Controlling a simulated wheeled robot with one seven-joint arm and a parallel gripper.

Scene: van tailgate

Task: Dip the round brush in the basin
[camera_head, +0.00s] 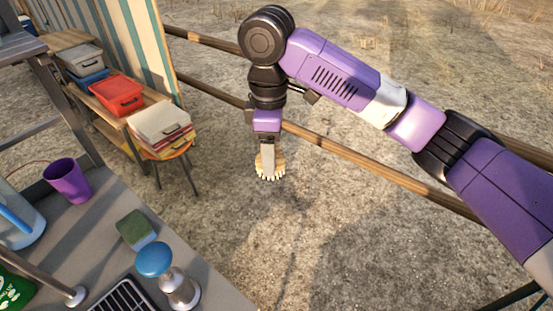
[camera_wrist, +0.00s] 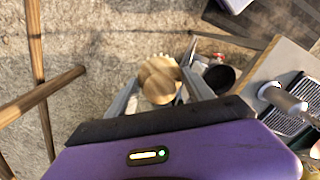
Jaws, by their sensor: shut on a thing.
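The round brush (camera_head: 270,166) has a pale wooden body and light bristles pointing down. My gripper (camera_head: 266,150) is shut on it and holds it in the air over the gravel, to the right of the grey table. In the wrist view the brush (camera_wrist: 160,79) shows as a round wooden shape between the two fingers. I cannot make out a basin for certain in either view. A dark round container (camera_wrist: 220,77) shows beside the table in the wrist view, but I cannot tell what it is.
The grey table (camera_head: 222,292) holds a purple cup (camera_head: 68,181), a green sponge (camera_head: 136,229), a blue-topped object (camera_head: 156,260) and a black grille (camera_head: 122,298). A stool (camera_head: 190,172) and a bench with boxes (camera_head: 117,94) stand behind. Wooden rails (camera_head: 345,155) run behind my arm.

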